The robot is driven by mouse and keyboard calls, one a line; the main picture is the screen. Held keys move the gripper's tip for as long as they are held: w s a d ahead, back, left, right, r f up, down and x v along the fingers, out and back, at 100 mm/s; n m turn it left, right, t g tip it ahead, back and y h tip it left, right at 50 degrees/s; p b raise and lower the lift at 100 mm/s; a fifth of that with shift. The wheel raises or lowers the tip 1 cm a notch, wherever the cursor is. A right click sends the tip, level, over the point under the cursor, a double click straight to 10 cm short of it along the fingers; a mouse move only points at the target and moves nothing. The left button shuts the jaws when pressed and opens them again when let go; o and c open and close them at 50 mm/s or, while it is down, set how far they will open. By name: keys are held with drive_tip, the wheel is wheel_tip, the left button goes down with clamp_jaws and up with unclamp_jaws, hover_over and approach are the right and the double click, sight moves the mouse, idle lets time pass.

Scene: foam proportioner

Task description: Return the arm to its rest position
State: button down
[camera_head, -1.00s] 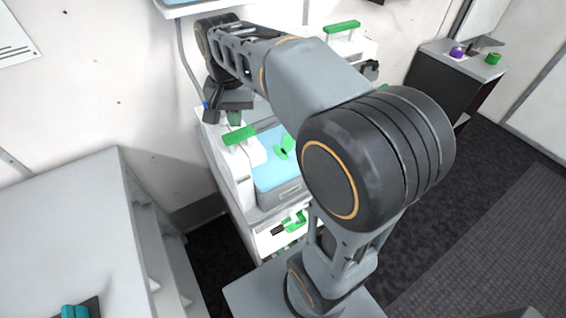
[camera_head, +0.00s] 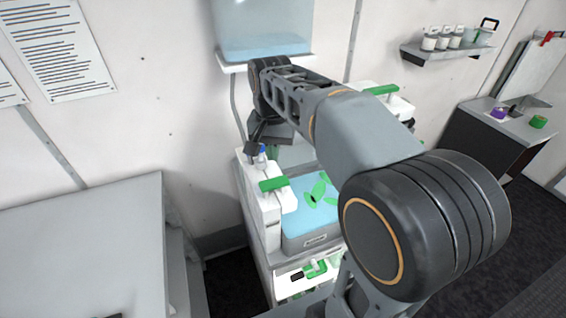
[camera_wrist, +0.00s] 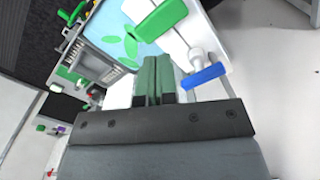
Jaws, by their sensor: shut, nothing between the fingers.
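My arm reaches from the lower right over the foam proportioner, a white unit with a light-blue tank (camera_head: 305,232). My gripper (camera_wrist: 153,80) shows in the wrist view with its two green fingers together and nothing between them. In the head view its fingers are small and partly hidden by my wrist, above the left part of the unit. A green handle (camera_wrist: 161,18) and a blue lever (camera_wrist: 205,76) on the white body lie close to the fingertips in the wrist view. I cannot tell how much space separates them. My forearm hides part of the unit.
A clear tank of blue liquid (camera_head: 262,28) stands on a wall shelf above my arm. A grey counter (camera_head: 80,235) is at left. A dark cabinet (camera_head: 480,150) and a shelf with white bottles (camera_head: 445,40) are at right. Green handles stick up from the unit.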

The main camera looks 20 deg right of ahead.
drive_tip(key=f+n, duration=0.1)
drive_tip(key=f, duration=0.1)
drive_tip(key=s+f+n+t, duration=0.1)
drive_tip(key=f+n, duration=0.1)
drive_tip(key=shift+f, duration=0.15)
drive_tip(key=s+f+n+t+b, duration=0.1)
drive_tip(key=s+f+n+t, duration=0.1)
drive_tip(key=s, duration=0.8)
wheel_tip(320, 180, down, 2)
drive_tip(key=shift+d+f+n+t+b, duration=0.15)
drive_tip(key=shift+n+t+b, duration=0.25)
drive_tip(key=shift+t, duration=0.5)
drive_tip(key=shift+s, duration=0.1)
